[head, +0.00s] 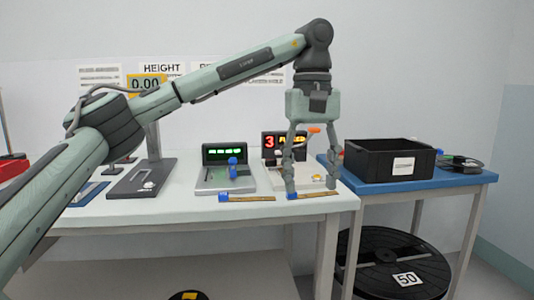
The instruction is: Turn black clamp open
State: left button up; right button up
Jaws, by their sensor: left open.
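I cannot clearly make out a black clamp in the head view. My left gripper (310,187) hangs pointing down over the right end of the white table, with its fingers spread apart. It is in front of a pale device with a red-digit display (270,142) and hides part of it. An orange part (314,130) shows beside the gripper's palm. I see nothing held between the fingers. My right gripper is not in view.
A device with a green display (216,154) stands left of the gripper on the white table (150,212). A black bin (370,161) and a black cabled item (460,163) sit on the blue table (430,184). A black reel marked 50 (385,255) is below.

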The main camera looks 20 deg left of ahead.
aim_at(271, 165)
jog(key=i+j, duration=1.05)
